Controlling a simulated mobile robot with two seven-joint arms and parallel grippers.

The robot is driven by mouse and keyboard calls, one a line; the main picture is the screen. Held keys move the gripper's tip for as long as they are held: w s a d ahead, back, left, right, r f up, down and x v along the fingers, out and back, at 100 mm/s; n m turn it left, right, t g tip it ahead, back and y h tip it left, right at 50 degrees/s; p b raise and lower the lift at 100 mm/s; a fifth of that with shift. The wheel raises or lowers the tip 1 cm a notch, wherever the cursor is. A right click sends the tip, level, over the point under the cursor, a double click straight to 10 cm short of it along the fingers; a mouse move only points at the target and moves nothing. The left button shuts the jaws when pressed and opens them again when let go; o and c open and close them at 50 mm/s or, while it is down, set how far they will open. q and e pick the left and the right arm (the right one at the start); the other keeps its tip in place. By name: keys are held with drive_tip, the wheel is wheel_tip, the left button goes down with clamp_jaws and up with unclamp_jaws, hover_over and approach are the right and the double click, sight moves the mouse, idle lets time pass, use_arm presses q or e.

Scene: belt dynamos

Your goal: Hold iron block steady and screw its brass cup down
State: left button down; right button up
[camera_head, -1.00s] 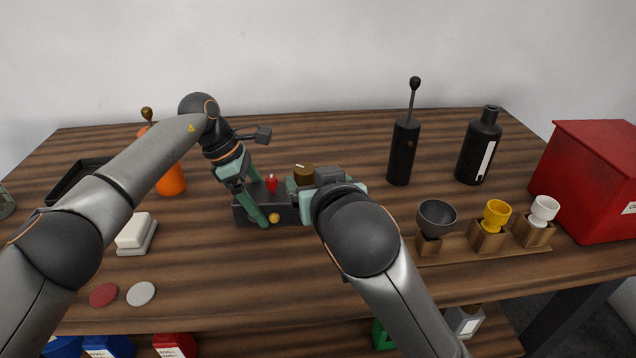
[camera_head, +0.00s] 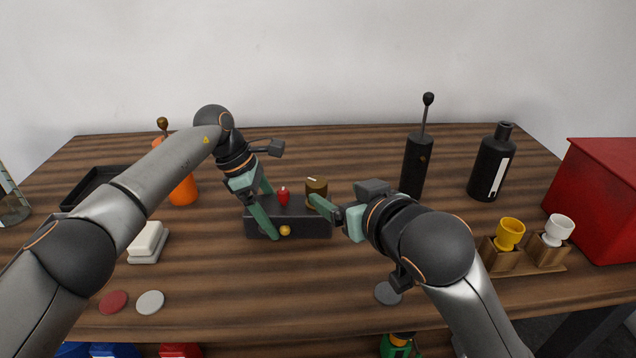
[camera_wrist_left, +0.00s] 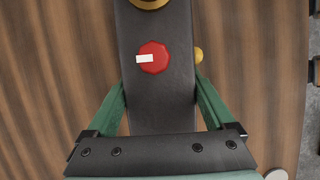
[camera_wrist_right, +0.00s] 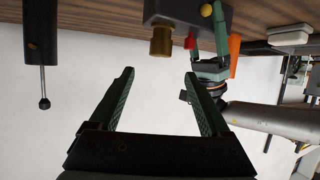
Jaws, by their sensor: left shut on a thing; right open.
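The dark iron block (camera_head: 308,226) lies on the wooden table, with a red knob (camera_head: 283,197) and a small yellow ball (camera_head: 285,230) on its side. The brass cup (camera_head: 316,187), with a white mark on top, sits at the block's right end; it also shows in the right wrist view (camera_wrist_right: 161,40). My left gripper (camera_head: 266,210) is shut on the block's left part, one finger on each side, as the left wrist view (camera_wrist_left: 160,98) shows. My right gripper (camera_head: 325,203) is open and empty beside the cup, and its view points past the cup toward the wall.
A black cylinder with a rod (camera_head: 416,165) and a black bottle (camera_head: 491,165) stand behind right. Yellow (camera_head: 509,234) and white (camera_head: 558,230) cups sit in wooden holders by a red box (camera_head: 600,195). An orange bottle (camera_head: 183,190) and white block (camera_head: 148,240) are left.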

sight(317, 184)
drive_tip(key=shift+n+g+y, duration=0.3)
drive_tip(key=shift+n+y, duration=0.4)
drive_tip(key=shift+y, duration=0.2)
drive_tip(key=x, duration=0.7)
drive_tip(key=d+x, duration=0.1)
drive_tip(key=x, duration=0.3)
drive_tip(key=shift+w+d, duration=0.1)
drive_tip(key=shift+w, duration=0.2)
drive_tip(key=shift+c, duration=0.3)
clamp_jaws()
drive_tip(key=shift+h, duration=0.3)
drive_tip(key=m+h, duration=0.2)
drive_tip(key=shift+m+t+h, duration=0.3)
drive_tip(key=shift+m+t, duration=0.1)
drive_tip(key=shift+f+m+h, duration=0.1)
drive_tip(key=shift+m+h, duration=1)
